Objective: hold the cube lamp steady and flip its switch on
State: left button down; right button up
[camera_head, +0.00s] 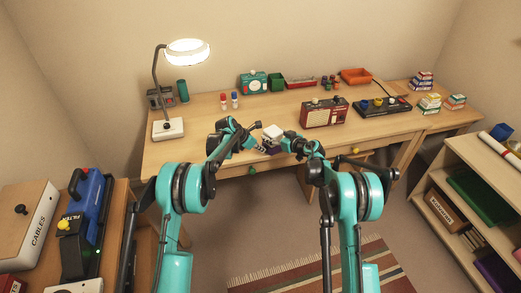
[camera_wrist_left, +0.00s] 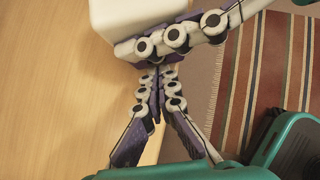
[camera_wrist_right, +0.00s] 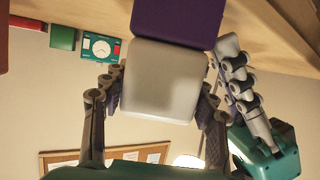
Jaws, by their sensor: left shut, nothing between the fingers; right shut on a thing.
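The cube lamp, a white cube (camera_head: 272,131) on a purple base, is near the desk's front edge. My right gripper (camera_head: 284,143) is shut on it; in the right wrist view its fingers flank the white cube (camera_wrist_right: 162,80), and the purple base (camera_wrist_right: 178,18) shows above. My left gripper (camera_head: 260,147) is shut and empty, beside the lamp. The switch is not clearly visible. I cannot tell whether the lamp is lit.
A lit desk lamp (camera_head: 168,129) stands at the desk's left. A red radio (camera_head: 325,113) and a dark panel with knobs (camera_head: 382,107) stand to the right. Two small bottles (camera_head: 229,101) and a teal clock device (camera_head: 254,83) are behind. The desk (camera_head: 195,150) is clear at front left.

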pick_arm(q)
jog(key=s+a+f+v, duration=0.1)
jog(key=v, duration=1.2)
jog(key=shift+s+a+f, duration=0.15)
jog(key=shift+a+f, duration=0.15)
jog(key=shift+f, duration=0.1)
jog(key=shift+s+a+f, duration=0.2)
jog(key=shift+a+f, duration=0.05)
jog(key=shift+f, duration=0.45)
